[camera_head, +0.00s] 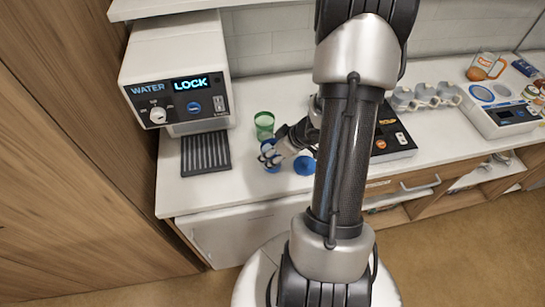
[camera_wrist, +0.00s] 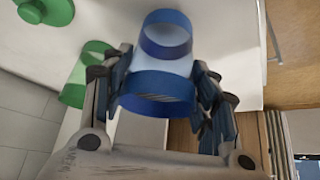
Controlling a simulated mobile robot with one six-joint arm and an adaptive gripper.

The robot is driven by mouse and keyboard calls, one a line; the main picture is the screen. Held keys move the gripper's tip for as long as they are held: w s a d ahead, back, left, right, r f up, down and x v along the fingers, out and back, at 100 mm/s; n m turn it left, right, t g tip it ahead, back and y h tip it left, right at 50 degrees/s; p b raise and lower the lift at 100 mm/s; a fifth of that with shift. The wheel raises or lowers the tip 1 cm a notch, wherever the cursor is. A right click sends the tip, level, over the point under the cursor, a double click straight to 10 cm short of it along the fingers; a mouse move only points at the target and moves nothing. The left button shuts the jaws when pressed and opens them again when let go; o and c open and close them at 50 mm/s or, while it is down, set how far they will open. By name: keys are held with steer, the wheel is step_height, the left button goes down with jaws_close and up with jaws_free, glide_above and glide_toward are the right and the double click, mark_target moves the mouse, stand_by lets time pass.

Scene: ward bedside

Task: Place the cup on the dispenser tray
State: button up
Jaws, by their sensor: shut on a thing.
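The blue-banded cup (camera_wrist: 165,37) is between the fingers of my gripper (camera_wrist: 162,75) in the wrist view. Both fingers press on its sides, and its middle looks pale or clear. In the head view my gripper (camera_head: 270,156) is over the counter's front part, and the cup is mostly hidden by the fingers. The dispenser tray (camera_head: 205,154) is a dark ribbed grate under the white water dispenser (camera_head: 176,75). It lies left of my gripper, apart from it, and looks empty.
A green cup (camera_head: 264,121) stands just behind my gripper. A blue round lid (camera_head: 304,166) lies to its right. A green lid (camera_wrist: 46,10) shows in the wrist view. The counter (camera_head: 240,183) is clear between gripper and tray. A black device (camera_head: 392,140) sits further right.

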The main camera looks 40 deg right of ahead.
steer(key=shift+f, duration=0.45)
steer(key=shift+f, duration=0.1)
steer(key=shift+f, duration=0.15)
steer(key=o, duration=1.1)
steer(key=shift+b, duration=0.65)
